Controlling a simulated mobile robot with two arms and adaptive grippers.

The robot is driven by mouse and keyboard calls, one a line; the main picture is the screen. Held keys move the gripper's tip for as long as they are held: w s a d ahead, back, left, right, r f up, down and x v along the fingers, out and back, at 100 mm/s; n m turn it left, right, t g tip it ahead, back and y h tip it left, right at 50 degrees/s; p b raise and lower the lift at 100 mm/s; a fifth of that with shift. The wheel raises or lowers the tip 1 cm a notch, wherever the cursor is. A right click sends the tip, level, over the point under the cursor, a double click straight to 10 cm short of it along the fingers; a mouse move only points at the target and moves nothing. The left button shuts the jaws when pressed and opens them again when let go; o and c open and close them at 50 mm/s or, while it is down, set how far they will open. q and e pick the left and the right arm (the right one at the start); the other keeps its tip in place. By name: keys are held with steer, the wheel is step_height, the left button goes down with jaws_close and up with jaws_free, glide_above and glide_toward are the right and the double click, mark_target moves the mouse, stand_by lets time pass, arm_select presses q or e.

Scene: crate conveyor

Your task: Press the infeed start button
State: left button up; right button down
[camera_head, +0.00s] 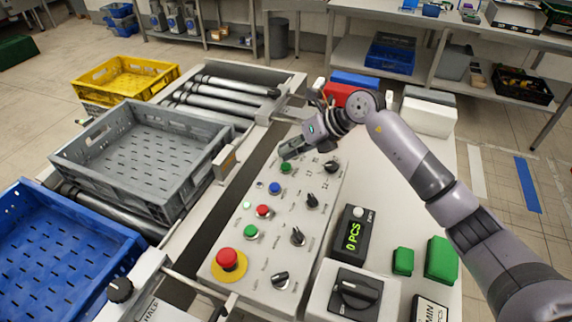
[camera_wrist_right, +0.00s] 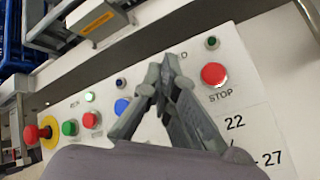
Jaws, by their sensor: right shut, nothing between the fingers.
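The control panel (camera_head: 240,200) carries a row of coloured buttons. A green button (camera_head: 286,168) sits near its far end, but I cannot read its label. My right gripper (camera_head: 288,149) is shut and empty, with its fingertips just beyond that button in the head view. I cannot tell whether they touch the panel. In the right wrist view the shut fingers (camera_wrist_right: 166,70) cover the panel between a blue button (camera_wrist_right: 122,107) and a red button marked STOP (camera_wrist_right: 214,75). The green button at the far end seems hidden behind them there. My left gripper is not in view.
A red emergency stop (camera_head: 228,259) and several black knobs share the panel. A grey crate (camera_head: 140,205) and a blue crate (camera_head: 40,295) lie left of it. A counter box (camera_head: 352,236) reading 0 PCS and green blocks (camera_head: 441,260) stand to the right.

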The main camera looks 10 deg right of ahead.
steer(key=shift+f, duration=0.1)
stand_by(0.6)
steer(key=shift+f+b, duration=0.3)
steer(key=shift+f, duration=0.05)
